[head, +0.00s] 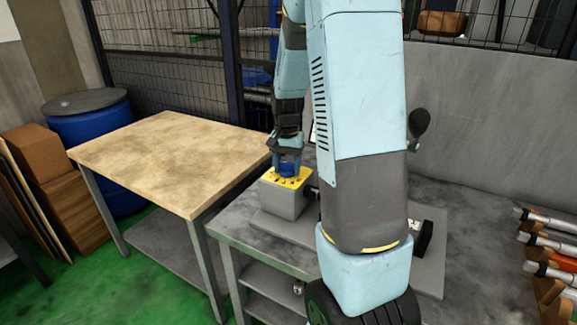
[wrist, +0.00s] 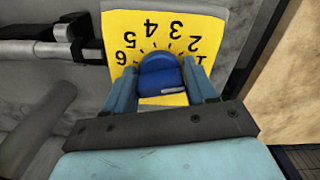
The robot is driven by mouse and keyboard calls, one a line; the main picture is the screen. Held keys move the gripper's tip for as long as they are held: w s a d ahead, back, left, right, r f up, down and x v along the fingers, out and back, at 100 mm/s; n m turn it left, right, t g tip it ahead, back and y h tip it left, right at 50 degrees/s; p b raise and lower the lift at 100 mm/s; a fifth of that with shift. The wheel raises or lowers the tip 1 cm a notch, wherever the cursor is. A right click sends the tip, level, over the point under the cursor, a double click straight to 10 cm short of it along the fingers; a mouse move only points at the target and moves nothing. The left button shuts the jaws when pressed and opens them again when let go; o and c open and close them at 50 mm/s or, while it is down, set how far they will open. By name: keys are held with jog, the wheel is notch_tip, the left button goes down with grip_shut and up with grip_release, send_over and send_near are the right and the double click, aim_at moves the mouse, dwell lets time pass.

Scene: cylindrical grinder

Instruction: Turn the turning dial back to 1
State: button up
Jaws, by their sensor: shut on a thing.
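The turning dial is a blue round knob (wrist: 158,70) on a yellow plate (wrist: 205,22) with black numbers 1 to 6, upside down in the wrist view. The 6 is at the left and the 1 at the right, partly hidden by a finger. My gripper (wrist: 160,88) is shut on the dial, one blue finger on each side. A short pale mark shows on the dial's near side; I cannot tell which number the dial is set to. In the head view my gripper (head: 288,158) reaches down to the dial (head: 289,170) on top of a grey box (head: 284,200).
The box stands on a grey machine table (head: 240,228), with a metal shaft (wrist: 62,48) beside it. A wooden-topped table (head: 170,150) is to the left, and a blue barrel (head: 90,128) behind that. Cylindrical parts (head: 548,245) lie at the right.

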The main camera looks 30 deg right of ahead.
aim_at(286, 163)
jog(key=shift+w+a+r, duration=0.1)
jog(key=shift+w, duration=0.05)
jog(key=o, duration=1)
jog(key=shift+c, duration=0.2)
notch_tip(286, 163, up, 14)
jog(key=shift+f, duration=0.25)
jog(key=s+a+r+n+t, duration=0.2)
jog(key=s+a, duration=0.1)
jog(key=s, duration=0.5)
jog(key=s+a+r+n+t, duration=0.1)
jog(key=s+a+r+n, duration=0.1)
jog(key=s, duration=0.6)
jog(key=s+a+r+n+t, duration=0.2)
jog(key=s+a+n, duration=0.2)
jog(key=s+a, duration=0.2)
jog(key=shift+s+a+r+t, duration=0.2)
jog(key=shift+s+t, duration=0.1)
jog(key=shift+s, duration=0.7)
